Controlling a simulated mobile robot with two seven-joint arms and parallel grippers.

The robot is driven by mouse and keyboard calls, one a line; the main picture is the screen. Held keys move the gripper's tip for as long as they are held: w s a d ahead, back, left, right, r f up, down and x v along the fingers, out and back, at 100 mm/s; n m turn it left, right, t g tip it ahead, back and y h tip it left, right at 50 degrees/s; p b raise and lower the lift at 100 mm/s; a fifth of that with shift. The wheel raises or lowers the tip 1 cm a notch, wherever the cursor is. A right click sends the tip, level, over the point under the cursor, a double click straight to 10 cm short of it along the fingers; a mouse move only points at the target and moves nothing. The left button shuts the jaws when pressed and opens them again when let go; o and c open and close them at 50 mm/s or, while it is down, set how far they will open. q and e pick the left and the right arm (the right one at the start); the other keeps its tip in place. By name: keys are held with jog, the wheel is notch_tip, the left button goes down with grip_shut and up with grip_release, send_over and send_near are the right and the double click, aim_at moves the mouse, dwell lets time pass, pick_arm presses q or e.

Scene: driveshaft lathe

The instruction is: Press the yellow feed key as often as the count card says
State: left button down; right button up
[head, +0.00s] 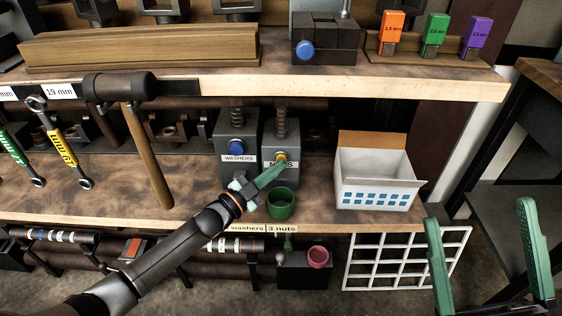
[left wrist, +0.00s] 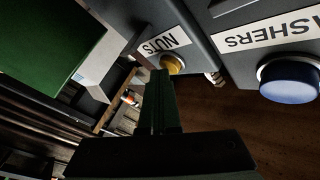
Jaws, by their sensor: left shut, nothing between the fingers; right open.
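The yellow feed key (head: 281,156) is on the front of the grey NUTS dispenser (head: 297,160). It also shows in the left wrist view (left wrist: 173,63), just beyond my fingertips. My left gripper (head: 279,166) is shut and empty, its green fingers pointing at the key; I cannot tell whether they touch it. The count card (head: 275,228) on the shelf edge reads "washers 3 nuts"; my left arm hides its left part, including any washer number. A green cup (head: 281,205) stands below the NUTS dispenser. My right gripper (head: 480,214) is open and empty at the right.
The WASHERS dispenser (head: 232,135) with a blue key (head: 237,148) stands directly left of the NUTS one. A white open box (head: 378,180) stands to the right. A mallet (head: 145,150) and wrenches hang at the left. An upper shelf (head: 300,85) overhangs the dispensers.

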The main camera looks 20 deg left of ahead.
pick_arm(q)
jog(key=shift+s, duration=0.1)
jog(key=shift+s+d+p, duration=0.25)
jog(key=shift+s+p, duration=0.45)
jog(key=shift+s, duration=0.15)
jog(key=s+p, duration=0.1)
jog(key=s, duration=0.1)
jog(key=s+d+p, duration=0.1)
jog(key=s+p, duration=0.1)
jog(key=s, duration=0.1)
jog(key=shift+d, duration=0.2)
dwell(2.4)
